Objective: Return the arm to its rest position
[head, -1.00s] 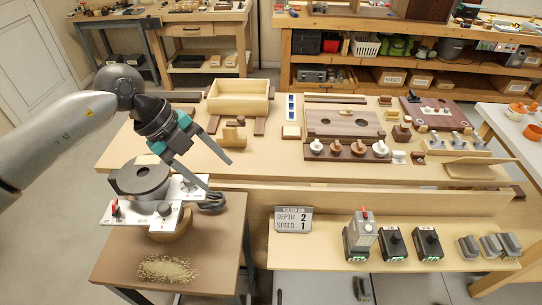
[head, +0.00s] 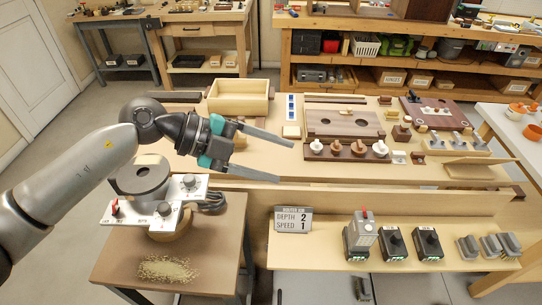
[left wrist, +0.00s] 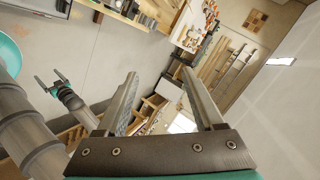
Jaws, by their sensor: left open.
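My left arm reaches in from the left in the head view. Its left gripper (head: 285,162) is open and empty, with its two fingers apart and pointing right above the bench top (head: 255,160). In the left wrist view the left gripper's fingers (left wrist: 165,75) stand wide apart with nothing between them. My right gripper (left wrist: 47,75) shows small at the left of the left wrist view. Its two fingers are apart and nothing shows between them. The right arm is out of the head view.
A router-like machine (head: 141,178) stands on a side table under the left arm. A wooden box (head: 239,97) sits behind the gripper. A board with several knobs (head: 346,150) lies to its right. A sign (head: 293,220) and dark boxes (head: 394,244) stand on the front shelf.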

